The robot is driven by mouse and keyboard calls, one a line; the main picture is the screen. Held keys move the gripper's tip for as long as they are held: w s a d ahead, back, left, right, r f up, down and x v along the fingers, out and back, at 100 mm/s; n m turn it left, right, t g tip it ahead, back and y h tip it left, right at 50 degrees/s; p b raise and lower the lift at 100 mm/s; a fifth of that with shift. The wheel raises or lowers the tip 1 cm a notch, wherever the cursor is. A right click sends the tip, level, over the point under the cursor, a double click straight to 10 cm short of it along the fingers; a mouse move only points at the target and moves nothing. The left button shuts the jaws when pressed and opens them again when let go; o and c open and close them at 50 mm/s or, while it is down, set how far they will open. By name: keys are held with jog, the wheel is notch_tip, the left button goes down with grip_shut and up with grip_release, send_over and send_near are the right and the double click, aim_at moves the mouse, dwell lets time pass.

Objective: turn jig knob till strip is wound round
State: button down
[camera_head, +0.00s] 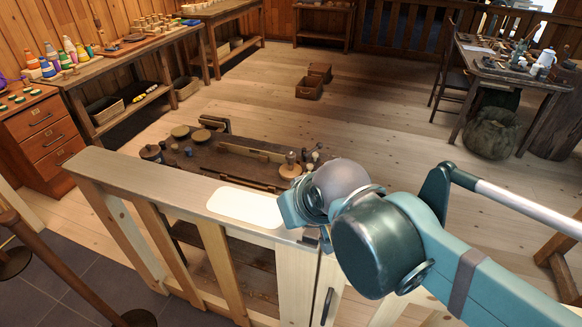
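My arm reaches in from the lower right, and its rounded wrist covers the middle of the view. My gripper (300,214) is at the wrist's left end, over the right end of a pale wooden rail. Its fingers are mostly hidden, so I cannot tell whether it is open or holds anything. Behind the wrist, a small upright piece with a round wooden knob (291,158) stands at the right end of a low dark bench (225,160). It may be the jig knob, but part of it is hidden. I cannot make out a strip wound on anything.
The slatted wooden gate (140,180) stands between me and the bench, with a white rounded pad (245,206) on its top rail. Round wooden lids (200,136) lie on the bench. A side table (125,62) holds colourful spools at left. The plank floor behind is mostly clear.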

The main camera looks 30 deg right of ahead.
jog(key=c, duration=3.2)
grip_release()
jog(key=shift+c, duration=0.2)
jog(key=o, duration=1.1)
jog(key=shift+w+r, duration=0.2)
jog(key=shift+o, duration=0.7)
jog(key=shift+w+d+r+n+p, duration=0.2)
jog(key=shift+w+r+n+p, duration=0.2)
jog(key=shift+w+r, duration=0.1)
jog(key=w+d+r+n+g+h+p, duration=0.1)
jog(key=w+d+r+n+p, duration=0.15)
jog(key=w, duration=0.35)
jog(key=w+d+r+n+g+p, duration=0.1)
jog(key=w+d+n+p, duration=0.15)
jog(key=w, duration=0.35)
jog(key=w+d+r+n+g+h+p, duration=0.1)
jog(key=w+n+g+p, duration=0.1)
jog(key=w+n+p, duration=0.3)
jog(key=w+d+f+n+g+h+p, duration=0.1)
jog(key=w+d+f+n+p, duration=0.1)
jog(key=w, duration=0.7)
jog(key=w+d+f+n+g+h+p, duration=0.1)
jog(key=w+d+f+n+g+p, duration=0.1)
jog(key=w+d+f+n, duration=0.3)
jog(key=shift+w+d+f+h+p, duration=0.35)
jog(key=shift+w+f+p, duration=0.5)
jog(key=shift+w+f, duration=1)
